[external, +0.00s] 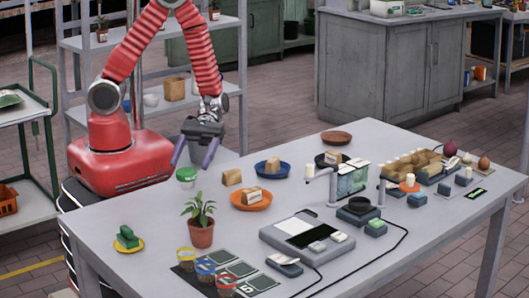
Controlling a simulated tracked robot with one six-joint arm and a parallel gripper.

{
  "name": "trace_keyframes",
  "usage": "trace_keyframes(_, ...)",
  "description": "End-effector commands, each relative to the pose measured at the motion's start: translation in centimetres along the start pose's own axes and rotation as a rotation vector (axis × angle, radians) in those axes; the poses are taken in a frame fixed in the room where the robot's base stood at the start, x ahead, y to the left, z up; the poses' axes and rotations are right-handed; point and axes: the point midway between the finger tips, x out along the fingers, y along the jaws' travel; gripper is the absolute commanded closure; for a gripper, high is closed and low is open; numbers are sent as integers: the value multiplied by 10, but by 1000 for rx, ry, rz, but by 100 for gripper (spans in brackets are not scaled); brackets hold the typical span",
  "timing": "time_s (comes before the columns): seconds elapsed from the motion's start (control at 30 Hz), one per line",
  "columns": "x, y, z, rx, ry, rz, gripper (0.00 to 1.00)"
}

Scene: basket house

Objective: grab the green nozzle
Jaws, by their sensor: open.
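A small green piece (126,233) lies on a yellow dish (131,245) at the left end of the table. Its shape is too small to tell for sure, but it looks like the green nozzle. A white cup with a green top (187,174) stands near the table's back left edge. My gripper (190,165) is open and empty, fingers pointing down. It appears just above the green-topped cup, and whether it touches the cup cannot be told. It is up and to the right of the green piece on the dish.
A potted plant (201,232) stands between the yellow dish and a grey device (307,236). Several colour-rimmed jars (205,269) stand at the front. Orange (251,206) and blue (272,175) plates hold blocks. The table (95,213) is bare around the yellow dish.

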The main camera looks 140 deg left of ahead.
Motion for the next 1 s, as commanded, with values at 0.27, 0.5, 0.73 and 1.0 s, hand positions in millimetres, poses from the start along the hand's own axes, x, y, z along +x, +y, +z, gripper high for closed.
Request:
trace_keyframes(0.27,35,-1,0,0,0,-3,31)
trace_keyframes(0.5,44,0,0,1,2,0,31)
trace_keyframes(0.73,44,0,0,1,1,0,31)
trace_keyframes(1.0,62,0,-2,0,0,-4,31)
